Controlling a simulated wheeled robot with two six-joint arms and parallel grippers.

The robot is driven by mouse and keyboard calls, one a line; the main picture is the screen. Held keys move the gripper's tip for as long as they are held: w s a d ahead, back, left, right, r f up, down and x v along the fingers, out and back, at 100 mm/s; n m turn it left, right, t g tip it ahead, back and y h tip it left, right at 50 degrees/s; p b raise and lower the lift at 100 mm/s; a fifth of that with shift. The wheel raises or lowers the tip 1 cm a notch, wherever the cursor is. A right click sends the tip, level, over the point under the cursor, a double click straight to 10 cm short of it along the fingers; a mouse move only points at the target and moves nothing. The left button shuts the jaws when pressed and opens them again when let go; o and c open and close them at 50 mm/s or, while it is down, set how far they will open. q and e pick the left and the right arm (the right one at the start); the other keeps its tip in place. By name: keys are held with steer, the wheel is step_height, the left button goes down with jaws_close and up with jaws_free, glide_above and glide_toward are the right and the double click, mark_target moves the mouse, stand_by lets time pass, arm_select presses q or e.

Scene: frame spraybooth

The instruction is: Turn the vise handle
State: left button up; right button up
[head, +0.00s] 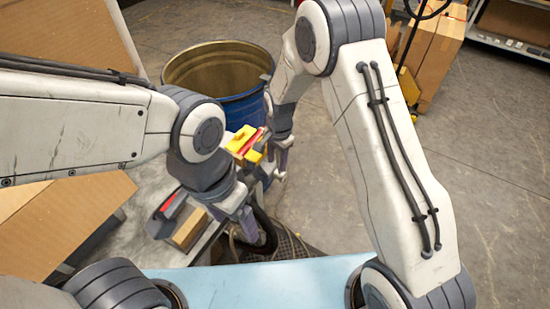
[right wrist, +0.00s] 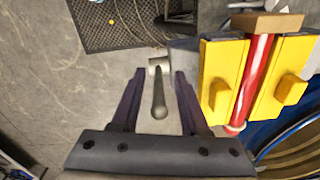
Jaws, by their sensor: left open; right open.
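The vise has yellow jaws (head: 243,139) that also show at the right of the right wrist view (right wrist: 222,80). A red and white striped rod (right wrist: 256,75) stands between the yellow jaws. The vise handle (right wrist: 160,100) is a dark grey lever on a pale metal hub. My right gripper (right wrist: 153,72) is open, with one finger on each side of the handle in that view; I cannot tell whether they touch it. In the head view the right gripper (head: 275,176) is beside the vise. My left gripper (head: 250,222) is open in front of the vise, its fingertips partly hard to make out.
A blue barrel (head: 240,108) stands behind the vise. A bench (head: 140,240) with a wooden block (head: 190,228) is at the left, near cardboard boxes (head: 50,220). A dark perforated mat (right wrist: 120,22) lies on the floor.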

steer(key=shift+c, duration=0.3)
jaws_close()
steer(key=shift+w+a+r, duration=0.1)
steer(key=shift+a, duration=0.05)
stand_by(1.0)
